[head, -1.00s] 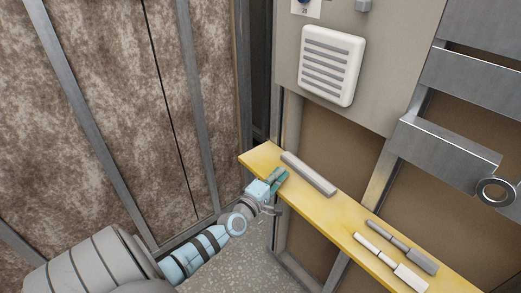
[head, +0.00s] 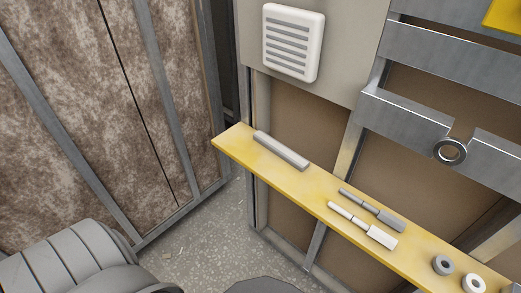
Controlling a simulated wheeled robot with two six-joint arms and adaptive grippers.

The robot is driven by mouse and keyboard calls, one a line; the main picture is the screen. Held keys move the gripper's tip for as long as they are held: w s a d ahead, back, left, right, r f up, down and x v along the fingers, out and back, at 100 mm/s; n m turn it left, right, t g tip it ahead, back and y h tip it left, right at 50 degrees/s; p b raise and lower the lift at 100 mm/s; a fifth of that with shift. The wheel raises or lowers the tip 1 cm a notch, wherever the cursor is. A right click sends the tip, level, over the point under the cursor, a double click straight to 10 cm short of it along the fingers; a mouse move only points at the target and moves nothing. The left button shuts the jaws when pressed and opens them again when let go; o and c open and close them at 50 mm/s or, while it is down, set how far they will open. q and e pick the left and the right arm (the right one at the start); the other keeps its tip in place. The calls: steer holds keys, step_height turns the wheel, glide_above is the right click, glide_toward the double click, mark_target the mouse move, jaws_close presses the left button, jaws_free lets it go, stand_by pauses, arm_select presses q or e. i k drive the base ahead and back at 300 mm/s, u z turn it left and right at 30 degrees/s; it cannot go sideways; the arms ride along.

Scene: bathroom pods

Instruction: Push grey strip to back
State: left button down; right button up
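The grey strip (head: 281,151) is a short bar lying on the left part of the yellow shelf (head: 305,185). It lies along the shelf's length, close to the back edge by the wall frame. Neither of my grippers shows in the head view now. Only a grey rounded part of my own arm is at the lower left. Nothing touches the strip.
A grey handled tool (head: 372,211) and a white handled tool (head: 362,225) lie further right on the shelf. Two rings, one grey (head: 443,264) and one white (head: 473,284), are near its right end. A white vent (head: 293,42) is on the panel above. Metal studs stand behind.

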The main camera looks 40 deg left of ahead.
mark_target(292, 158)
steer(key=z, duration=0.05)
steer(key=k, duration=0.45)
steer(key=u, duration=0.85)
steer(key=i, duration=0.85)
steer(key=z, duration=0.3)
